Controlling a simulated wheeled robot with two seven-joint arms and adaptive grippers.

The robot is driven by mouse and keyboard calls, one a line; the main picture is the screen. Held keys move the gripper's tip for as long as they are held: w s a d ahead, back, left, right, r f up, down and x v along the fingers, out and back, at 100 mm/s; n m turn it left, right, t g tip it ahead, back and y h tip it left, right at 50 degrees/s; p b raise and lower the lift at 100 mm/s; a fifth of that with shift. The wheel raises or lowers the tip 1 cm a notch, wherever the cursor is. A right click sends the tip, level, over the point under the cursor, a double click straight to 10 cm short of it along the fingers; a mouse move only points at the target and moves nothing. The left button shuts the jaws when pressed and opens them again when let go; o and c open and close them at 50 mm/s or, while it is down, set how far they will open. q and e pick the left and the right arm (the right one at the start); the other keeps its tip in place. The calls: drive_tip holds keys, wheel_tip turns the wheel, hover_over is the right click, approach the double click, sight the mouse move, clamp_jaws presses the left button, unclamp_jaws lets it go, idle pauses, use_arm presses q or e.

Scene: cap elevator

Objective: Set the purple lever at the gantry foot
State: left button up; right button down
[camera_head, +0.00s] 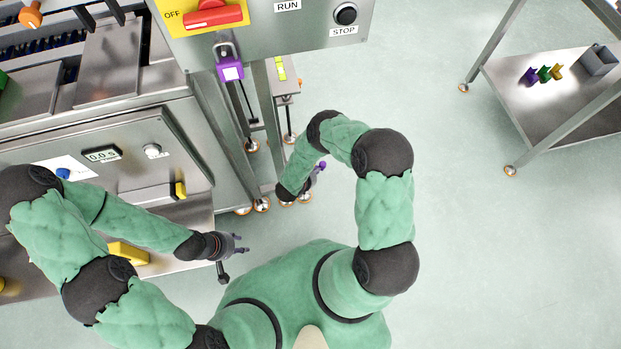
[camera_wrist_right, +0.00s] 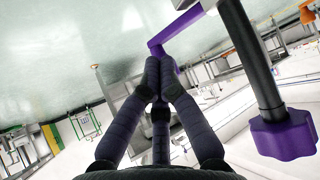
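A purple lever (camera_wrist_right: 178,28) shows as a bent bar at the top of the right wrist view. My right gripper (camera_wrist_right: 160,66) has its dark fingers close together around the bar's lower end, and they hide part of it. In the head view a small purple tip (camera_head: 322,164) shows beside my right gripper (camera_head: 312,178), low by the gantry foot (camera_head: 287,199); my arm hides most of the rest. My left gripper (camera_head: 236,254) is empty, its fingers spread, beside the machine's front edge.
A black rod with a purple knob (camera_wrist_right: 284,136) stands close to my right fingers. A control panel (camera_head: 290,32) with a red switch and purple padlock (camera_head: 230,69) overhangs the gantry posts. A steel shelf (camera_head: 545,85) stands at the right. Floor between is clear.

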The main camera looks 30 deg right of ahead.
drive_tip(key=shift+w+d, duration=0.15)
drive_tip(key=shift+d, duration=0.1)
idle(0.3)
